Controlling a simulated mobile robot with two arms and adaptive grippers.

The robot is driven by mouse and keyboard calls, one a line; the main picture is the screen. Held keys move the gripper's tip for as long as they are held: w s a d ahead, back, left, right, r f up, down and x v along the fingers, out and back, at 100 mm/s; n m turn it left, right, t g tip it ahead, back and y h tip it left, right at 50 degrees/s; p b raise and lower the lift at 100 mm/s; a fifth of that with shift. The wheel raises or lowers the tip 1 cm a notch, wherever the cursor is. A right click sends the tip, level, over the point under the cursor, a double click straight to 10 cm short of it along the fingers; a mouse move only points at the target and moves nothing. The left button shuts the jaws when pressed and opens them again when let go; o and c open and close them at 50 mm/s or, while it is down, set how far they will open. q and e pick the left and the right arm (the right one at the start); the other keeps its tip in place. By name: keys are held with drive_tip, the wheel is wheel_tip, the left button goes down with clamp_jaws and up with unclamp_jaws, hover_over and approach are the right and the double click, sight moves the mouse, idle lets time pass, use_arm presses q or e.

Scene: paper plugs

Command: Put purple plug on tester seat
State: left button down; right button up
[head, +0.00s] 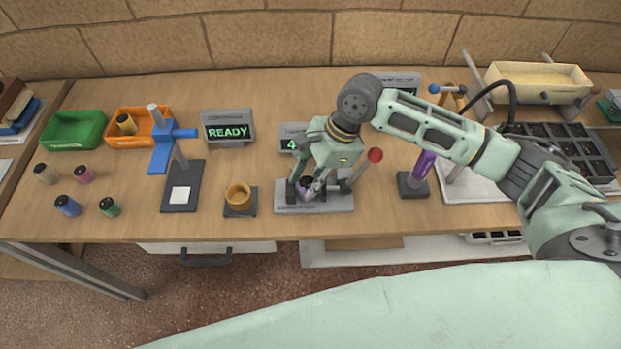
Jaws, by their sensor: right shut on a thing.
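My right gripper (312,187) points down over a grey fixture (335,202) at the middle of the table. It is shut on a small purple plug with a dark top (305,184), low against the fixture. The fingers hide part of the plug, so I cannot tell whether it touches the fixture. An orange ring-shaped seat (238,198) on a dark square base stands to the left, empty-looking. Which of these is the tester seat is not labelled. My left gripper is not in view.
A READY display (228,127) stands behind the ring. A blue-armed stand (163,145) is further left. Beige, pink, blue and green plugs lie beside the green bin (75,130) and orange bin (139,127). A red-knobbed lever (375,155) and purple post (423,164) are close right.

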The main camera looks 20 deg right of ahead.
drive_tip(key=shift+f, duration=0.15)
drive_tip(key=o, duration=1.1)
drive_tip(key=shift+f, duration=0.1)
drive_tip(key=v, duration=1.2)
drive_tip(key=shift+w+b, duration=0.1)
drive_tip(key=shift+b, duration=0.2)
